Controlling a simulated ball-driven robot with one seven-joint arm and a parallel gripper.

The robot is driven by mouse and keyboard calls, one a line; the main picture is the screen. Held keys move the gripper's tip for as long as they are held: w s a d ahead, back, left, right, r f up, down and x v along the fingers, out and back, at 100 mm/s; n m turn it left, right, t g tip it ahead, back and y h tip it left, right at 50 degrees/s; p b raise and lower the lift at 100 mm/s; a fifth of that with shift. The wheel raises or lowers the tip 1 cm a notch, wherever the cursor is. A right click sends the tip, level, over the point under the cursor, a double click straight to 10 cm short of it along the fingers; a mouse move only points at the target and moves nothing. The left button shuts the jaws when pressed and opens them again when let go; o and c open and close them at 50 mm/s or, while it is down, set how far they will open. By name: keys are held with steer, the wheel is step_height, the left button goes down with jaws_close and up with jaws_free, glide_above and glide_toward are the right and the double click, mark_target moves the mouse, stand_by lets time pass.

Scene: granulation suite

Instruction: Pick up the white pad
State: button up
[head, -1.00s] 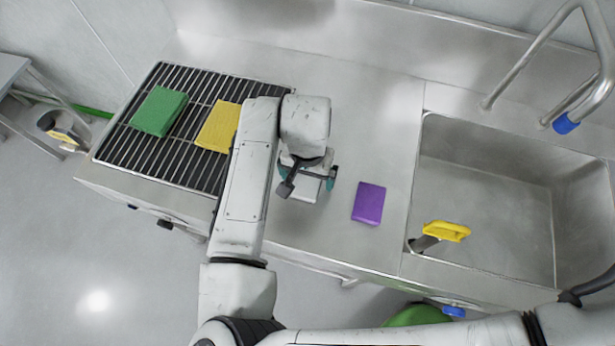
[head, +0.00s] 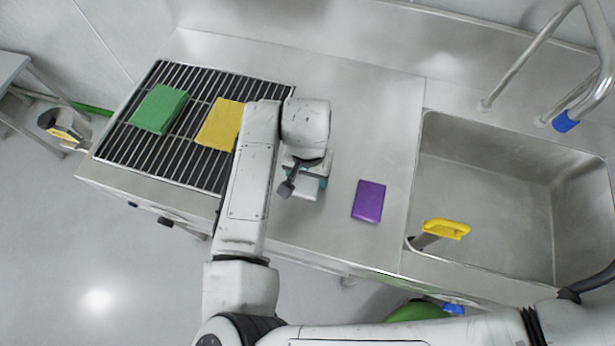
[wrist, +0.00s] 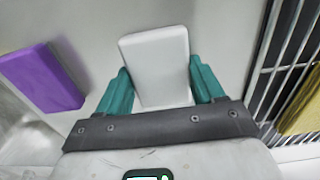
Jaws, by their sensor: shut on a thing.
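The white pad (wrist: 158,62) is between the two teal fingers of my gripper (wrist: 161,88) in the wrist view. The fingers touch or nearly touch its two long sides, and its far end sticks out beyond them. In the head view my gripper (head: 305,181) is low over the steel counter, between the rack and the purple pad. My arm hides most of the white pad there, with a pale edge (head: 301,194) showing. The gripper is shut on the white pad. I cannot tell whether the pad is clear of the counter.
A purple pad (head: 369,201) lies to the right on the counter (head: 370,110). A green pad (head: 158,109) and a yellow pad (head: 220,124) lie on the black-barred rack (head: 172,165) at left. A sink (head: 490,200) with a yellow-handled tool (head: 446,229) is at right.

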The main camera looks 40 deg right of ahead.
steer(key=shift+r, duration=0.15)
steer(key=shift+r, duration=0.2)
step_height(320, 180, up, 2)
steer(key=shift+r+b, duration=0.2)
steer(key=shift+b, duration=0.65)
steer(key=s+r+b, duration=0.2)
steer(key=s+r, duration=0.8)
steer(key=s, duration=0.4)
steer(key=shift+d+b, duration=0.25)
steer(key=shift+b, duration=0.15)
